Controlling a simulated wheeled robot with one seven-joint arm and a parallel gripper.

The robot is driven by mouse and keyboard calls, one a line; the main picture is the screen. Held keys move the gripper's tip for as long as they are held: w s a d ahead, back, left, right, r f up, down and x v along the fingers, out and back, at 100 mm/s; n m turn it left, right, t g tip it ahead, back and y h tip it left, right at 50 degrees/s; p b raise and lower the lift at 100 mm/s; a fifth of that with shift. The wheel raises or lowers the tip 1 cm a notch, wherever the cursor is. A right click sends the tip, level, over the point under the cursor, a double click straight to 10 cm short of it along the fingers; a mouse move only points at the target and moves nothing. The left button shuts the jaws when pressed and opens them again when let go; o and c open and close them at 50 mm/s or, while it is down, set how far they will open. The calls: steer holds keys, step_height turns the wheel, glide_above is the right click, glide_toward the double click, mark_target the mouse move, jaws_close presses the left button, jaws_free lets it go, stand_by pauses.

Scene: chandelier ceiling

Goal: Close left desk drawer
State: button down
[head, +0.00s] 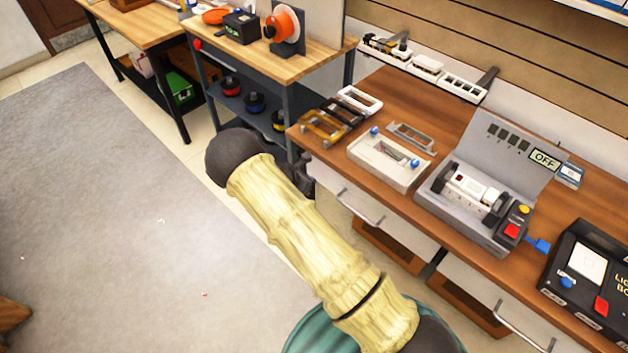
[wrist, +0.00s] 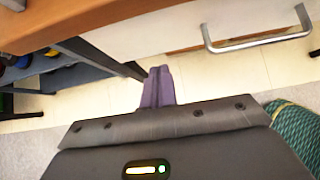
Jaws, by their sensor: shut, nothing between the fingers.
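The left desk drawer (head: 345,183) has a white front and a metal bar handle. It sits under the left part of the wooden desk (head: 440,121). In the wrist view the drawer front (wrist: 165,35) fills the top, with its handle (wrist: 258,42) at the upper right. I cannot tell how far it stands out from the desk. My gripper (wrist: 158,72) is shut and empty, its purple fingers together just below the drawer front's left part, apart from the handle. In the head view my arm mostly hides the gripper near the desk's left front corner.
A right drawer with a handle (head: 524,326) lies further right. Wooden boxes (head: 392,246) sit under the desk. A shelf unit with spools (head: 254,101) stands left of the desk. Open floor with a grey carpet (head: 90,200) spreads to the left.

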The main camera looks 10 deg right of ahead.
steer(key=v, duration=0.3)
steer(key=a+v, duration=0.1)
steer(key=v, duration=0.1)
steer(key=shift+f, duration=0.15)
steer(key=shift+w, duration=0.15)
steer(key=shift+a, duration=0.1)
